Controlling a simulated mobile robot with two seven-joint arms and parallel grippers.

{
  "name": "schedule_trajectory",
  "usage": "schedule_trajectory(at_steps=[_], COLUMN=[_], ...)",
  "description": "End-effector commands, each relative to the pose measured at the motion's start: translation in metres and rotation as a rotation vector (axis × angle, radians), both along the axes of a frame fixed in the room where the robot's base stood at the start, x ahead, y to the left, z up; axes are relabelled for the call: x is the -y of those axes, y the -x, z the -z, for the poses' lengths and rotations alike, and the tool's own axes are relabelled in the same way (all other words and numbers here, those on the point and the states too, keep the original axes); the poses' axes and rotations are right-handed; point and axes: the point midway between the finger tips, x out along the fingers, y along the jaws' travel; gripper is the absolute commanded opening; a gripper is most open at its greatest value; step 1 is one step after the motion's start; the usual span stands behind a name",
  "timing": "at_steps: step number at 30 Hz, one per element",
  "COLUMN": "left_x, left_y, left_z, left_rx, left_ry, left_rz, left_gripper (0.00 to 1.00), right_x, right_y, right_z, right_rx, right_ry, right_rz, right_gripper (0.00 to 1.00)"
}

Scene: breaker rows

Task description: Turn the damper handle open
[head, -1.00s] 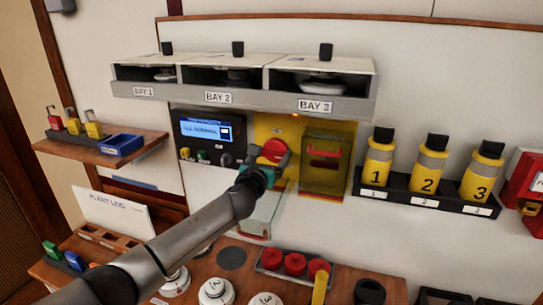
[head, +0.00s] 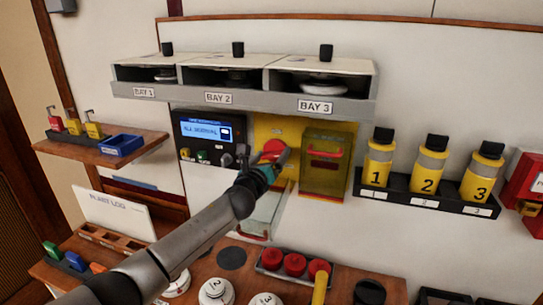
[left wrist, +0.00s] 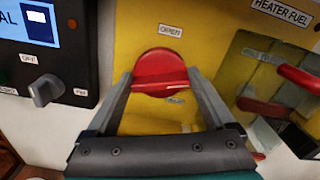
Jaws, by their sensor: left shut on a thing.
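The red round damper handle (head: 272,147) is on the yellow wall panel, right of the blue-screened unit. In the left wrist view the red handle (left wrist: 161,73) sits below a label reading OPEN. My left gripper (head: 277,158) reaches up to it from the lower left. In the left wrist view the fingers of my left gripper (left wrist: 161,82) are on either side of the handle, shut on it. The handle's lower part is hard to make out between the fingers. My right gripper is not in view.
A yellowish cover (head: 326,165) with a red handle stands close right of my gripper, near a HEATER FUEL label. A dark control unit (head: 205,136) with a knob is close left. The bay shelf (head: 240,100) overhangs above. Several red pieces (head: 295,264) sit on the desk below.

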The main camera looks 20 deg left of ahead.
Motion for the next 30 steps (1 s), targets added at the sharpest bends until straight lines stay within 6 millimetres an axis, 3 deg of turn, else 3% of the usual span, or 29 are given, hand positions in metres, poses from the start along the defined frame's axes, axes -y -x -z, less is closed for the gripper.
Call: schedule_trajectory(at_steps=[30], left_x=[-0.0019], left_y=[0.0002], left_z=[0.0043], left_rx=[-0.035], left_ry=[0.958], left_rz=[0.001], left_gripper=[0.32], right_x=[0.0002], right_y=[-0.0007], right_z=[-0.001], right_rx=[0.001], right_ry=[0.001], right_rz=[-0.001], right_gripper=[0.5])
